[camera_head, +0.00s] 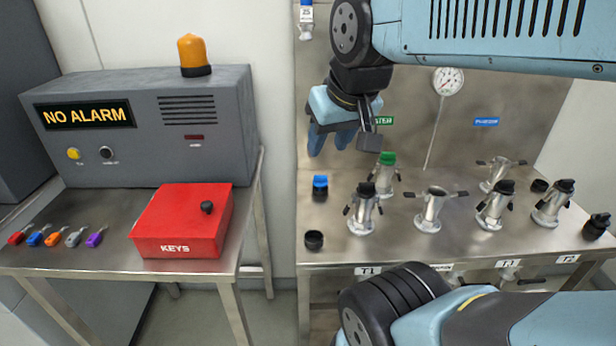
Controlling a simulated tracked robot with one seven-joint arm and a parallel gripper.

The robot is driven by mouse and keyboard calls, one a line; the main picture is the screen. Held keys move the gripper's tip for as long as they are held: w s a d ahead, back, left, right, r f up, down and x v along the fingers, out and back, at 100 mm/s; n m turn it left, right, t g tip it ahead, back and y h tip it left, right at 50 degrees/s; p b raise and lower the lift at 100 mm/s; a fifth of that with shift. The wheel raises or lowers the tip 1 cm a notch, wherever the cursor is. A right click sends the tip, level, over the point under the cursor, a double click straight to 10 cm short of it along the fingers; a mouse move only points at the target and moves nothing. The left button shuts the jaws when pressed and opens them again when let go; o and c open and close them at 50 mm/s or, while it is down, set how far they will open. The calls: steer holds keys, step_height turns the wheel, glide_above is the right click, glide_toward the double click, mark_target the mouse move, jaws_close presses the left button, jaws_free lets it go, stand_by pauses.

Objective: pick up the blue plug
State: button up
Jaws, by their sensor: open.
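The blue plug (320,187) has a blue top and a dark lower body. It stands upright on the steel bench (330,249), near the bench's left edge. My gripper (332,145) is above the blue plug, with its blue fingers pointing down. The fingers are apart and nothing shows between them. A gap separates the fingertips from the plug in this view; the exact height and depth cannot be told.
Several metal pipe fittings stand right of the plug, one with a green cap (387,158). A black cap (314,240) lies in front. A red keys box (183,222) and grey alarm box (150,120) stand on the left table. A gauge (448,80) is behind.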

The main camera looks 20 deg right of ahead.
steer(key=shift+o, duration=1.3)
steer(key=shift+w+a, duration=0.1)
steer(key=shift+w, duration=0.05)
steer(key=o, duration=0.6)
steer(key=shift+m, duration=0.6)
steer(key=w+d, duration=0.1)
steer(key=w, duration=0.1)
steer(key=w+f, duration=0.1)
steer(key=w, duration=0.1)
steer(key=w+d+f, duration=0.1)
steer(key=w, duration=0.1)
steer(key=shift+w+d, duration=0.3)
steer(key=shift+w, duration=0.1)
steer(key=shift+c, duration=0.2)
steer(key=m+g+h, duration=0.2)
steer(key=m, duration=0.2)
glide_toward(320, 176)
steer(key=shift+x, duration=5.2)
